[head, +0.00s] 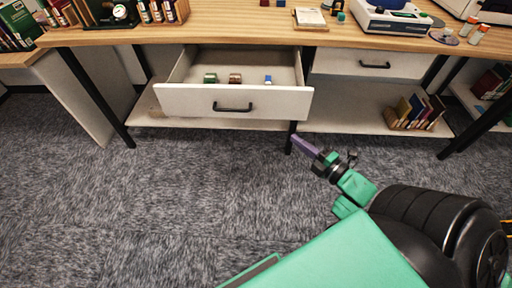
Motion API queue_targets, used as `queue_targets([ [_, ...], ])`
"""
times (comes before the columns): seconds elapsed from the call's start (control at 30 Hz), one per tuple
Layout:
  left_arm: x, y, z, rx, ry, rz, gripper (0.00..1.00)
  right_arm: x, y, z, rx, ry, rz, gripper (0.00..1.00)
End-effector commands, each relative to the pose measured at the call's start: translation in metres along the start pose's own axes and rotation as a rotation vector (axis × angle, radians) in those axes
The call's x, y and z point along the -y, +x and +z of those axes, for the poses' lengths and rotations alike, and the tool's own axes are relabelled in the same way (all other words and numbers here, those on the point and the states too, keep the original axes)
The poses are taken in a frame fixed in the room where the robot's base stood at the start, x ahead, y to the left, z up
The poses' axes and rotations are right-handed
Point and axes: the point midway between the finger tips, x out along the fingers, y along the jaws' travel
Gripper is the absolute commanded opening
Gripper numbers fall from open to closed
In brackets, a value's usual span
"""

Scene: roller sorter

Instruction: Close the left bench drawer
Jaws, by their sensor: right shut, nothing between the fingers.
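The left bench drawer (190,101) is pulled out from under the wooden bench top (230,35). Its pale front carries a dark bar handle (232,107). Several small items lie inside, including a green one (210,78), a brown one (235,78) and a blue one (268,79). My right gripper (297,141) is shut and empty, with purple fingers. In the picture it is below and right of the drawer's front right corner, apart from the handle. My left gripper is not in view.
The right drawer (345,63) is shut. A lower shelf (340,118) holds a row of books (415,112). A dark bench leg (292,136) stands just behind my right gripper in the picture. The carpet (150,200) in front is clear.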

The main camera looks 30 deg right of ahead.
Motion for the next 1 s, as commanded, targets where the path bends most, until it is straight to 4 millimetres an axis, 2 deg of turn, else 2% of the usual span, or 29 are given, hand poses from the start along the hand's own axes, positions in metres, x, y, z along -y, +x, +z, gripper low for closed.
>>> queue_targets([
  [0.03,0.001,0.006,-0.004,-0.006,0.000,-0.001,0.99,-0.008,0.002,-0.005,-0.021,-0.035,0.029,0.00],
  [0.1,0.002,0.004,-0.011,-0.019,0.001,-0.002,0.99,-0.017,0.005,-0.008,-0.031,-0.055,0.046,0.00],
  [0.23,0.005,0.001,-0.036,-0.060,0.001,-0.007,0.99,-0.020,0.021,-0.008,-0.031,-0.054,0.048,0.00],
  [0.33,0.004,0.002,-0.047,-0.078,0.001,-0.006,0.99,-0.021,0.042,-0.009,-0.031,-0.052,0.048,0.00],
  [0.47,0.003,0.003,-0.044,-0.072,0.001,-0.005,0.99,-0.022,0.071,-0.009,-0.029,-0.051,0.048,0.00],
  [0.63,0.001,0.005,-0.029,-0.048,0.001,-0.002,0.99,-0.023,0.107,-0.009,-0.029,-0.051,0.045,0.00],
  [0.8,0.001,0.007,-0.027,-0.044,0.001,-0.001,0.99,-0.023,0.126,0.011,-0.029,-0.052,0.041,0.00],
  [1.0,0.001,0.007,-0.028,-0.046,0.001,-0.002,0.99,-0.023,0.131,0.017,-0.028,-0.049,0.040,0.00],
])
